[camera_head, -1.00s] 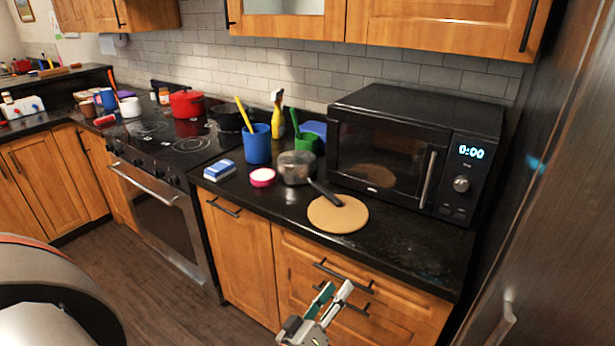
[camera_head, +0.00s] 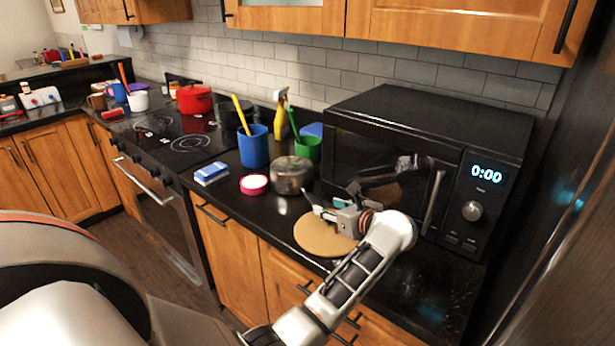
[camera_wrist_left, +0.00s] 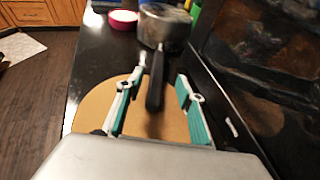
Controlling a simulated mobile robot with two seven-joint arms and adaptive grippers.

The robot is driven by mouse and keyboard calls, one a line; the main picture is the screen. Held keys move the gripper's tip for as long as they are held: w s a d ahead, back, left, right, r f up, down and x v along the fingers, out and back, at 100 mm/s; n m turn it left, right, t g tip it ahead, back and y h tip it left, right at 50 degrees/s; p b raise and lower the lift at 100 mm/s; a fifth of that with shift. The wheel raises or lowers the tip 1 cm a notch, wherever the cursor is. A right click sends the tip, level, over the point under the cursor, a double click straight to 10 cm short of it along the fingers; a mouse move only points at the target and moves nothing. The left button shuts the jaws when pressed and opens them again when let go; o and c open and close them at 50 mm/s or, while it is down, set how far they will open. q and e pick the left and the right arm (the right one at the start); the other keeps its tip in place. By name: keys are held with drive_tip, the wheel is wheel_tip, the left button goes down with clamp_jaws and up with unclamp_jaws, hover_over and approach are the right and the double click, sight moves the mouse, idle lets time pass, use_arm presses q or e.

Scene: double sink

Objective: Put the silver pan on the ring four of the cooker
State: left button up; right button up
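The silver pan (camera_head: 291,174) stands on the black worktop left of the microwave. It also shows in the left wrist view (camera_wrist_left: 163,28), its black handle (camera_wrist_left: 156,82) pointing back towards me. My left gripper (camera_head: 328,202) is at the handle, over the round cork mat. In the left wrist view, its teal-padded fingers (camera_wrist_left: 160,85) are apart with the handle between them; I see gaps on both sides. The cooker (camera_head: 192,144) is at the left with bare front rings. No ring numbers can be read. My right gripper is not in view.
The cork mat (camera_head: 318,236) lies under my gripper. The microwave (camera_head: 410,150) stands close on the right. A pink bowl (camera_head: 254,183), sponge (camera_head: 211,173), blue pot (camera_head: 254,146) and green pot (camera_head: 307,147) are near the pan. A red pot (camera_head: 194,99) and dark pan (camera_head: 229,116) stand at the cooker's rear.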

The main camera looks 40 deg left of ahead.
sight(315, 201)
use_arm(q)
drive_tip(key=shift+x, duration=1.2)
drive_tip(key=p+x, duration=0.1)
drive_tip(key=x, duration=0.3)
drive_tip(key=shift+s+a, duration=0.1)
drive_tip(key=shift+a, duration=0.15)
drive_tip(key=shift+a+f+p, duration=0.2)
drive_tip(key=shift+a+p, duration=0.1)
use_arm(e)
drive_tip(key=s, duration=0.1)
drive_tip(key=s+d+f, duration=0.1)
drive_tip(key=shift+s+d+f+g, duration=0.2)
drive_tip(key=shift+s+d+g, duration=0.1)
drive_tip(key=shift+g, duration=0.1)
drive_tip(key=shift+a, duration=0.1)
use_arm(q)
clamp_jaws()
drive_tip(key=shift+w+r, duration=0.15)
drive_tip(key=shift+w, duration=0.1)
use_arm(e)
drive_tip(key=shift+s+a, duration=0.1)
